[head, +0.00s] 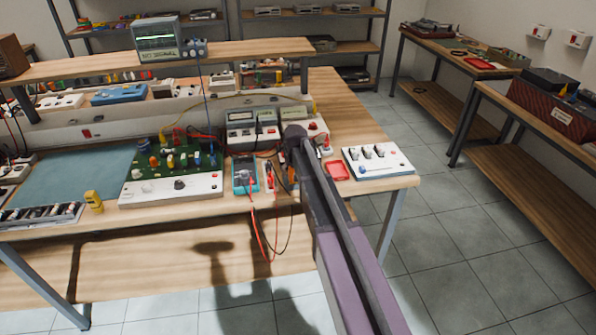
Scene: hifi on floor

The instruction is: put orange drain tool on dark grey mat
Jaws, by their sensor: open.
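My arm (345,255) reaches up from the bottom of the head view, and its dark joint (295,133) is over the front of the workbench. I cannot make out my gripper or its fingers; they are not visible here. A small orange piece (292,173) shows just left of my arm on the bench, partly hidden by it. I cannot tell whether it is the orange drain tool. A flat grey-teal mat (75,180) lies on the left of the bench. I see no clearly dark grey mat.
A green circuit board (175,160), a teal multimeter (244,175) with hanging leads, a red tray (337,170) and a white panel (378,161) crowd the bench front. A shelf carries an oscilloscope (157,40). Tiled floor (450,200) is open on the right, before wooden side tables.

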